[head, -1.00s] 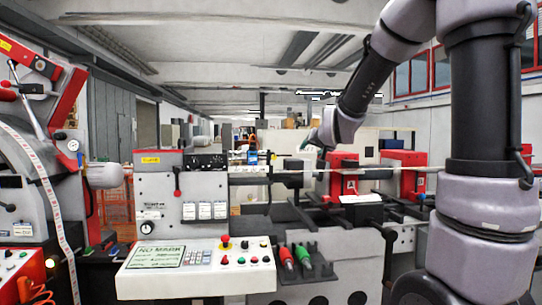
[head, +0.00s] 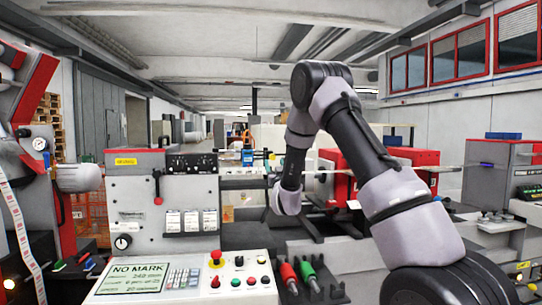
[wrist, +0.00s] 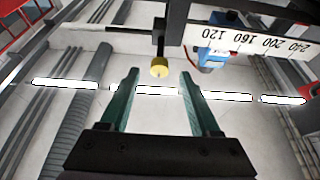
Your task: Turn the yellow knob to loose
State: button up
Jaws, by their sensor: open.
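The yellow knob (wrist: 159,67) shows in the wrist view at the lower end of a dark rod. My gripper (wrist: 160,73) is open, with one green finger on each side of the knob in the picture. The knob lines up with the gap at the fingertips and no finger visibly touches it. I cannot tell how far beyond the tips it is. In the head view my arm bends down to the middle of the machine; the fingers and the knob are too small there to make out surely.
A white scale (wrist: 250,40) with black numbers and a blue part (wrist: 213,56) lie right of the knob in the wrist view. In the head view, a grey machine cabinet (head: 135,205) and a control panel (head: 190,280) stand left of my arm. Red units (head: 340,170) stand behind it.

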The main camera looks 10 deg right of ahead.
jog(key=x, duration=0.8)
jog(key=shift+w, duration=0.15)
grip_shut()
